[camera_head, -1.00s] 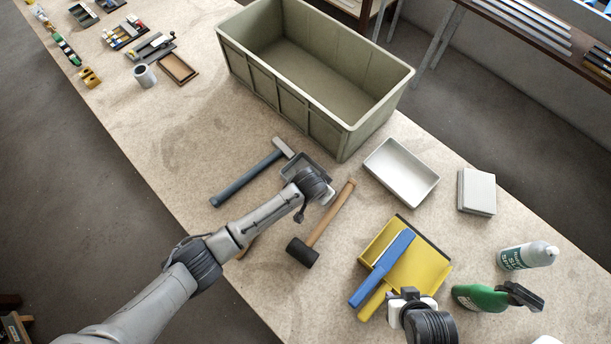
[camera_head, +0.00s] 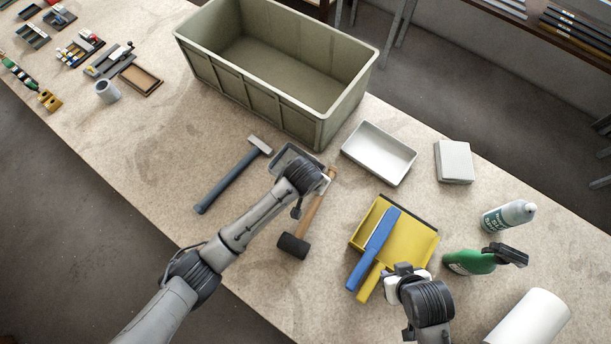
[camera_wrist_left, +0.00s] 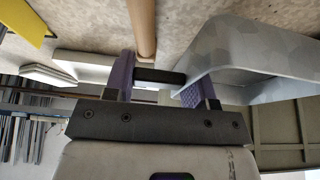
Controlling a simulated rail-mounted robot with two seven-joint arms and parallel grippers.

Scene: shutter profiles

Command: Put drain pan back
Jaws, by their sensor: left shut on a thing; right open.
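The drain pan appears to be the grey metal pan (camera_head: 287,155) between the hammer and the mallet, partly hidden behind my left wrist. In the left wrist view the mottled grey pan (camera_wrist_left: 250,55) fills the right side. I cannot tell whether the pan touches the table. My right gripper (camera_head: 408,276) is open and empty at the near edge of the yellow dustpan (camera_head: 411,240).
A large olive crate (camera_head: 278,112) stands behind. A hammer (camera_head: 228,183) lies left of the pan, a mallet (camera_head: 293,244) right, close to my left gripper. A white tray (camera_head: 378,153), blue brush (camera_head: 374,250), spray bottle (camera_head: 470,261) and paper roll (camera_head: 530,318) are to the right.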

